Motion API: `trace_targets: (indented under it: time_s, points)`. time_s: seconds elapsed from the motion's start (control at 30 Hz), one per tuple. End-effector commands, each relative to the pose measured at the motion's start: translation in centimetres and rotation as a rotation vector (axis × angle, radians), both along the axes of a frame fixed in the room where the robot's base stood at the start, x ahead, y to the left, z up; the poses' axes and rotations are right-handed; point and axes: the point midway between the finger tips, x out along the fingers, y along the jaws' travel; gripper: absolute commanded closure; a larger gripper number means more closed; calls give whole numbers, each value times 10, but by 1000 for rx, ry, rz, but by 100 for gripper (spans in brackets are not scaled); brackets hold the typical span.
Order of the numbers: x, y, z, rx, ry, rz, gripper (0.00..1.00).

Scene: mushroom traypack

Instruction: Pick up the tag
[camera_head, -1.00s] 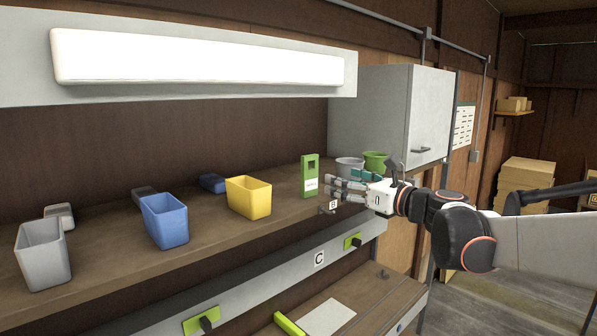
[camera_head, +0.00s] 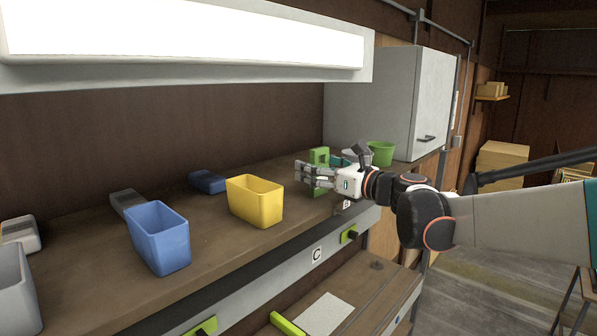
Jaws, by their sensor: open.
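The tag is most likely the upright green piece (camera_head: 320,156) standing on the shelf in the head view. Its middle, where a white label sat a second ago, is hidden behind my fingers. My gripper (camera_head: 312,174) is open, with its fingers pointing left across the front of the green piece. I cannot tell whether the fingers touch it.
A yellow bin (camera_head: 256,204) and a blue bin (camera_head: 160,240) stand on the shelf (camera_head: 215,255) to the left. A grey pot (camera_head: 356,158) and a green pot (camera_head: 381,153) stand behind my gripper, beside the grey cabinet (camera_head: 400,100). A lamp (camera_head: 190,38) hangs above.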

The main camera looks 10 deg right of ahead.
Motion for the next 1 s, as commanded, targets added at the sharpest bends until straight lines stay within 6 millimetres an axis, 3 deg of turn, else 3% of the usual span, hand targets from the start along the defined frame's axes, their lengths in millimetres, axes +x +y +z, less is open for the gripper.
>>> trace_targets:
  time_s: [0.2, 0.27, 0.4, 0.43, 0.77, 1.0]
  points:
    - [0, -1, 0, 0, 0, -1, 33]
    - [0, -1, 0, 0, 0, -1, 45]
    - [0, 0, 0, 0, 0, -1, 76]
    - [0, 0, 0, 0, 0, -1, 78]
    - [0, 0, 0, 0, 0, -1, 82]
    - [0, 0, 16, 0, 0, -1, 82]
